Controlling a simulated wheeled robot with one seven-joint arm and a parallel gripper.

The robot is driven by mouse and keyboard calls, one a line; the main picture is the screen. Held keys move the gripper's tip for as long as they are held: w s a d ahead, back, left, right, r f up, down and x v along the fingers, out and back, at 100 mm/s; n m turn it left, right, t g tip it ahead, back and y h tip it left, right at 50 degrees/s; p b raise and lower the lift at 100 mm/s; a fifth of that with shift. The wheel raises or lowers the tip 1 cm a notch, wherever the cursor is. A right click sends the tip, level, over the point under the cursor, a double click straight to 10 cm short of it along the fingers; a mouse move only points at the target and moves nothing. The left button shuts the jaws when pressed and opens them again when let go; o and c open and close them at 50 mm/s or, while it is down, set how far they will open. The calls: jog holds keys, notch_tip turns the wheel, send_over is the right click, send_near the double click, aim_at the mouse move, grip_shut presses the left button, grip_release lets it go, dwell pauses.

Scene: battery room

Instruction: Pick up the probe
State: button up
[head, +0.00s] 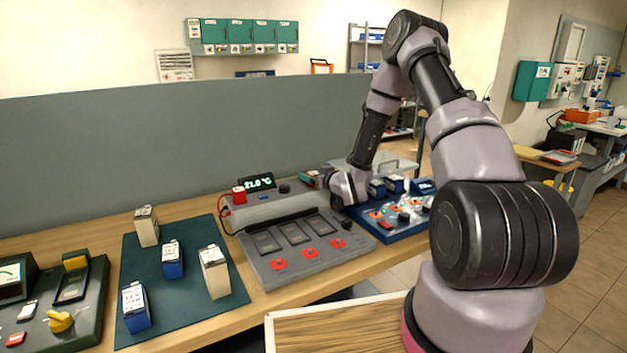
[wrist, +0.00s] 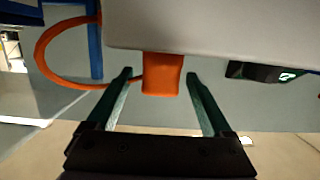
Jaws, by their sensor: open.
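The orange probe (wrist: 161,76) shows in the middle of the wrist view. Its blocky end stands out from the edge of a pale grey body, and an orange cable loops off to the left. My gripper (wrist: 159,74) is open, with one dark green finger on each side of the probe. Gaps show on both sides, and I see no contact; depth is hard to tell. In the head view my gripper (head: 308,178) is over the back right part of the grey console (head: 262,208), where the probe is mostly hidden.
A red block (head: 239,195) with a red cable sits at the console's left end, beside a temperature display (head: 257,182). A blue panel (head: 398,230) stands right of the console. A dark green mat (head: 188,312) with several batteries lies left. A grey partition (head: 170,140) rises behind.

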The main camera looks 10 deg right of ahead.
grip_shut()
jog(key=shift+r, duration=0.15)
